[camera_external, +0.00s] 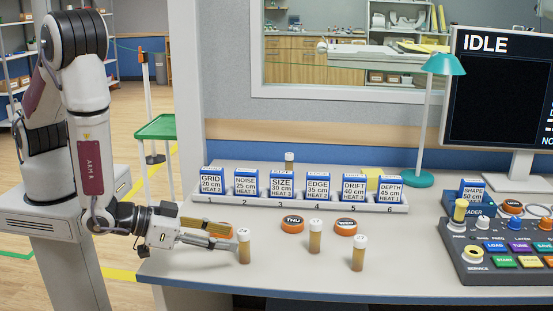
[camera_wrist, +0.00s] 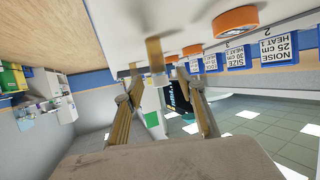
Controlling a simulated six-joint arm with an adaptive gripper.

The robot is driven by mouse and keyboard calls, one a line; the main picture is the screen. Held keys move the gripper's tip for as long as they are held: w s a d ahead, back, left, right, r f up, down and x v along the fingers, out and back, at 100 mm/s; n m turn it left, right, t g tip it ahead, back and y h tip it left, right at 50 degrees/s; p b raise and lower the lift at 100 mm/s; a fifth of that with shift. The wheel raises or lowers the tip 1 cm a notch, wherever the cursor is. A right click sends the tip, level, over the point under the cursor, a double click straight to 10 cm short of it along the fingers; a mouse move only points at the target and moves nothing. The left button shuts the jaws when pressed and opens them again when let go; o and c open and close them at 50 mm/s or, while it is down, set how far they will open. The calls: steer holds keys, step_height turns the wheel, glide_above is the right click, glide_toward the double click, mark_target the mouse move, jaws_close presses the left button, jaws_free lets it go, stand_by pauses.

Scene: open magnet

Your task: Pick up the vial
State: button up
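Several amber vials with white caps stand upright on the table. The nearest vial (camera_external: 244,250) is at the left, right by the tips of my gripper (camera_external: 234,239). Two more, a middle vial (camera_external: 315,239) and a right vial (camera_external: 358,256), stand farther right. In the wrist view, which is tilted over, my gripper (camera_wrist: 163,88) has its two fingers apart, and a vial (camera_wrist: 155,53) shows between and just beyond the tips. I cannot tell whether the fingers touch it. Another vial stands behind the box rack, mostly hidden.
A white rack (camera_external: 300,204) of numbered boxes runs behind the vials. Orange discs (camera_external: 292,224) lie between; one is partly hidden by my gripper. A control console (camera_external: 505,250), teal lamp (camera_external: 430,130) and IDLE monitor (camera_external: 500,95) stand right.

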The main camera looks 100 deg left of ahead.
mark_target(243, 240)
steer(key=shift+w+a, duration=0.1)
steer(key=shift+w, duration=0.05)
steer(key=shift+x, duration=2.5)
steer(key=shift+c, duration=0.3)
jaws_close()
